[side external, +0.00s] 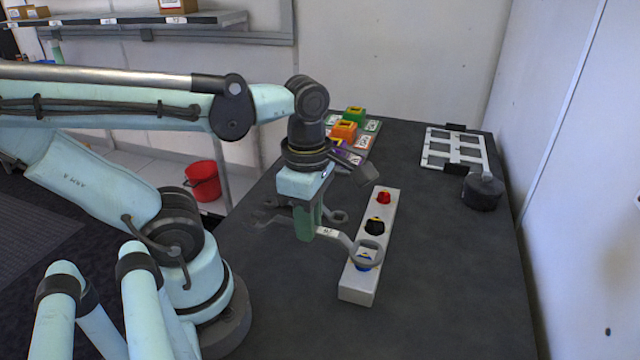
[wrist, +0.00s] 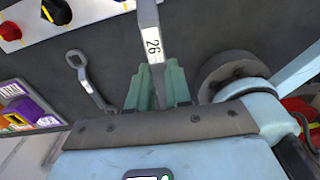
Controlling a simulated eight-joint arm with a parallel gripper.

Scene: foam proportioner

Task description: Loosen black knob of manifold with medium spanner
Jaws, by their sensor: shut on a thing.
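My gripper (side external: 306,222) is shut on a grey spanner (side external: 331,233); its label in the wrist view reads 26 (wrist: 153,45). The spanner's ring end appears over the blue knob (side external: 364,258) in the side view; whether it touches cannot be told. The manifold (side external: 358,285) is a long pale block on the table. Its black knob (side external: 374,226) is in the middle and its red knob (side external: 383,197) at the far end. In the wrist view the black knob (wrist: 56,10) with a yellow mark is left of the held spanner, whose ring end is out of frame. My gripper's green fingers (wrist: 158,85) clamp its shaft.
Another spanner (wrist: 95,85) lies on the dark table beside the manifold. Coloured blocks (side external: 344,130) stand on labelled plates behind. A white frame (side external: 437,150) and a dark round object (side external: 483,192) are at the back right. The table right of the manifold is clear.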

